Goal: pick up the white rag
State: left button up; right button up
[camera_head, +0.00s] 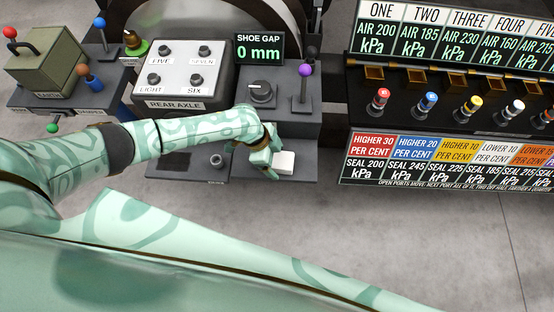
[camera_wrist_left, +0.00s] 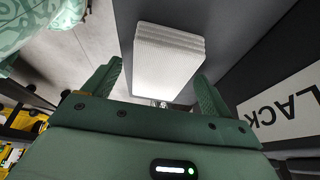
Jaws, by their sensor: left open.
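The white rag (camera_head: 285,162) is a small folded white block on the dark console at the centre of the head view. In the left wrist view the rag (camera_wrist_left: 168,58) shows ribbed, stacked layers and lies beyond and between my fingertips. My left gripper (camera_head: 268,164) is just left of the rag in the head view, its fingers pointing down. In the left wrist view my left gripper (camera_wrist_left: 160,85) is open, with one green finger on each side and nothing held. Whether the fingers touch the rag cannot be told. My right gripper is not in view.
A purple-knobbed lever (camera_head: 304,72) and a black dial (camera_head: 261,92) stand behind the rag. The REAR AXLE panel (camera_head: 180,78) is to the left. A rack with coloured valve knobs (camera_head: 428,101) is to the right. Grey floor (camera_head: 440,240) lies in front.

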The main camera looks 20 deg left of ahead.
aim_at(282, 159)
pick_arm(q)
jog(key=c, duration=1.1)
jog(key=shift+r+p, duration=0.35)
jog(key=shift+r, duration=0.15)
notch_tip(282, 159, up, 3)
jog(key=shift+w+r+p, duration=0.1)
jog(key=shift+r+p, duration=0.05)
jog(key=shift+p, duration=0.75)
jog(key=s+d+r+p, duration=0.1)
jog(key=s+r+p, duration=0.1)
jog(key=s+r, duration=0.1)
jog(key=s+d+r+p, duration=0.1)
jog(key=s+r+p, duration=0.2)
jog(key=s, duration=0.3)
jog(key=s+d+r+p, duration=0.2)
jog(key=s+r+p, duration=0.1)
jog(key=s, duration=0.1)
jog(key=shift+s, duration=0.35)
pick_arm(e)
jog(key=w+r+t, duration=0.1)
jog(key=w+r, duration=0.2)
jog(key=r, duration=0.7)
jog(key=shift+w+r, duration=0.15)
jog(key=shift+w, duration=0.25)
